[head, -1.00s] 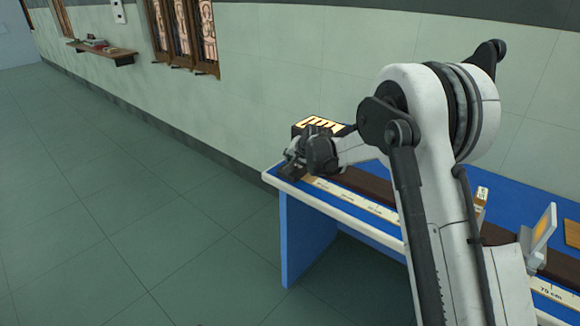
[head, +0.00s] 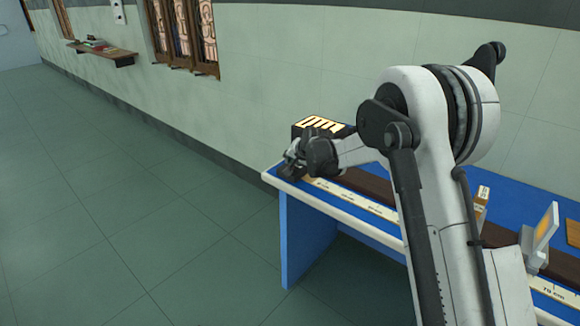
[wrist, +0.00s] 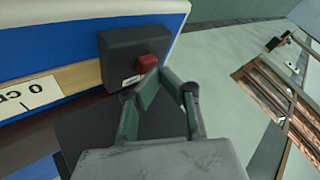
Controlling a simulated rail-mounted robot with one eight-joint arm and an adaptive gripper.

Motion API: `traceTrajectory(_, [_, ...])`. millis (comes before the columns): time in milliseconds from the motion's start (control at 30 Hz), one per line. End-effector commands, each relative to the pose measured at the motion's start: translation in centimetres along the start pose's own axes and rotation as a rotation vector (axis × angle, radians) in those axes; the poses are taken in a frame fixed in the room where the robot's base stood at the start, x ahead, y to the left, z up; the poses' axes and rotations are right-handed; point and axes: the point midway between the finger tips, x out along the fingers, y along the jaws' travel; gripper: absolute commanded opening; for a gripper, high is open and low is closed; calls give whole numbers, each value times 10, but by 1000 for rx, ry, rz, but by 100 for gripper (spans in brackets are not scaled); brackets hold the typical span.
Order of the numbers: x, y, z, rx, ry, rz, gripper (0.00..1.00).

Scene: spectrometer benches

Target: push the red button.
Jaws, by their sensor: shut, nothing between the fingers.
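The red button (wrist: 147,63) sits on a dark grey box (wrist: 122,50) near the end of the blue bench, in the wrist view. My gripper (wrist: 160,73) is shut and empty. Its fingertips are right beside the button's lower right edge in that view; I cannot tell whether they touch it. In the head view my gripper (head: 290,168) is over the near left corner of the blue bench (head: 310,238). The button is hidden there behind my gripper and wrist.
A black box with a lit, slotted top (head: 322,125) stands just behind my gripper. A scale rail (head: 350,200) runs along the bench to a small upright screen (head: 545,225) at the right. The floor (head: 130,220) left of the bench is clear.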

Motion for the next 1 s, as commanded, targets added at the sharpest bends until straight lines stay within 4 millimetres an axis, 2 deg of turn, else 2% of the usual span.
traceTrajectory(567, [2, 2, 2, 0, 0, 0, 0])
traceTrajectory(1000, [-7, -5, -5, 0, 0, 0, 0])
